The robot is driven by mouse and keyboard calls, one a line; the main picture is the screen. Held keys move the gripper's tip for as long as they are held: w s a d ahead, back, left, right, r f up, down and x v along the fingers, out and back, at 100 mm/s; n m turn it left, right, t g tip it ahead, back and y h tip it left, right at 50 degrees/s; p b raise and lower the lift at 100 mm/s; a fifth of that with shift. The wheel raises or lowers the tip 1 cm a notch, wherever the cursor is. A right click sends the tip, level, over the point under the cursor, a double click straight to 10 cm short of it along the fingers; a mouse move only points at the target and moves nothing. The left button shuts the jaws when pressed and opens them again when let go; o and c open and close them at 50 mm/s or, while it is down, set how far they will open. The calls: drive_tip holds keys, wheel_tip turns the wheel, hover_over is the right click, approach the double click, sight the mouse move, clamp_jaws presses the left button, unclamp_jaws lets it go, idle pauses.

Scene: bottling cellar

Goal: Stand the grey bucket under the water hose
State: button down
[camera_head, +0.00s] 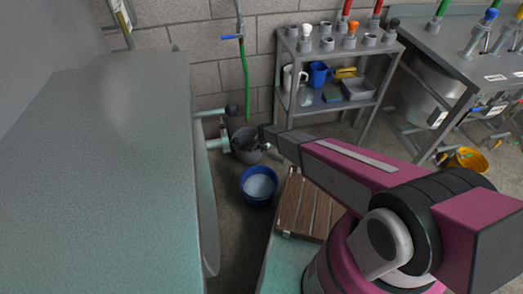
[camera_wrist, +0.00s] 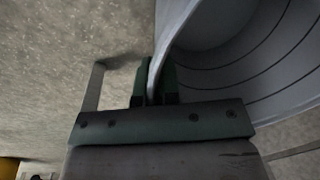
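The grey bucket (camera_head: 243,154) is at the back near the wall, right of the large tank, partly hidden by my gripper. The water hose (camera_head: 245,85) is green and hangs down the wall below a blue-handled valve (camera_head: 232,37). Its lower end shows just above the bucket in the picture; I cannot tell the exact alignment in depth. My gripper (camera_head: 262,139) is at the bucket's right rim. In the wrist view my gripper (camera_wrist: 155,85) has one finger on each side of the wall of the bucket (camera_wrist: 275,50), closed on it. Whether the bucket touches the floor is unclear.
A blue bucket (camera_head: 259,187) stands on the floor in front of the grey one. A wooden slatted board (camera_head: 300,207) lies to its right. Tank fittings (camera_head: 214,143) jut out close to the grey bucket's left. A grey shelf (camera_head: 340,103) stands at the right.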

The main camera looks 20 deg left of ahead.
drive_tip(key=shift+f, duration=0.45)
drive_tip(key=c, duration=1.3)
unclamp_jaws()
drive_tip(key=shift+c, duration=0.2)
drive_tip(key=shift+r, duration=0.1)
wheel_tip(320, 180, up, 12)
drive_tip(key=d, duration=0.1)
drive_tip(key=shift+s+d, duration=0.15)
drive_tip(key=shift+s, duration=0.05)
